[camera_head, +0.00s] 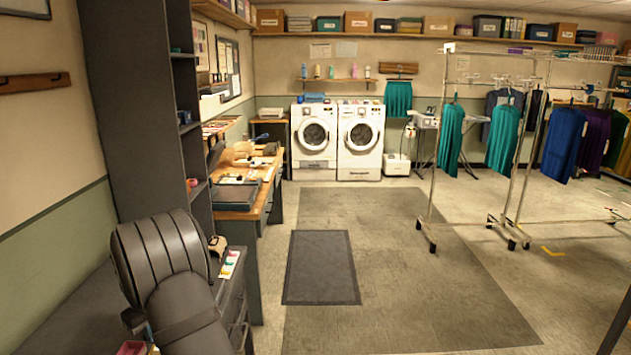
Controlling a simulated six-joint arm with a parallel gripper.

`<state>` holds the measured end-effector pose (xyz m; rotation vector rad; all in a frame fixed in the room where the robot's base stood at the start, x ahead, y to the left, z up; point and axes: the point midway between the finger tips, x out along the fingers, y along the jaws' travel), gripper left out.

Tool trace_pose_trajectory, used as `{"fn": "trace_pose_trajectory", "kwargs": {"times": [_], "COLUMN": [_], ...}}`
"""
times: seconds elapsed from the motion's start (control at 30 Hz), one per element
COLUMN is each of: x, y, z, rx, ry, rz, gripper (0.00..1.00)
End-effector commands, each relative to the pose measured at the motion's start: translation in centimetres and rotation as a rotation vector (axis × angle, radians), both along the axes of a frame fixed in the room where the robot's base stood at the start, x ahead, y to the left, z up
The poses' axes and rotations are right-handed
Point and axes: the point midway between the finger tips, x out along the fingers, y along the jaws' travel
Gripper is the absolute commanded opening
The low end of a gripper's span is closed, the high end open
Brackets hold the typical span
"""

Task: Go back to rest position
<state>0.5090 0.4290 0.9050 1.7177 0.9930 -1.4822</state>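My gripper's fingers do not show in the head camera view. A large dark grey, ribbed, rounded form fills the lower left and hides part of the counter there. I cannot tell whether it is part of my arm. No object is seen held.
A dark bench (60,310) and tall grey shelf unit (135,110) stand at left, with a cluttered wooden worktable (240,190) beyond. A dark mat (321,268) lies on clear floor. Two white washers (314,138) stand at the back. Wheeled garment racks (432,185) hold clothes at right.

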Motion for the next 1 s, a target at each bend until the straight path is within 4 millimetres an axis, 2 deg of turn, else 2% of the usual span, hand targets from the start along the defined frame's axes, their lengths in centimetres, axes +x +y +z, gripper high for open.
{"fn": "trace_pose_trajectory", "kwargs": {"times": [0.17,0.2,0.57,1.0], "x": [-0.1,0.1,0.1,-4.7], "y": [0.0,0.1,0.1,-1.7], "z": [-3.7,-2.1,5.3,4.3], "rx": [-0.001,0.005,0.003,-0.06], "ry": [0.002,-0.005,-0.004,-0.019], "rz": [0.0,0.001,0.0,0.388], "gripper": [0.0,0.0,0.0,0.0]}}
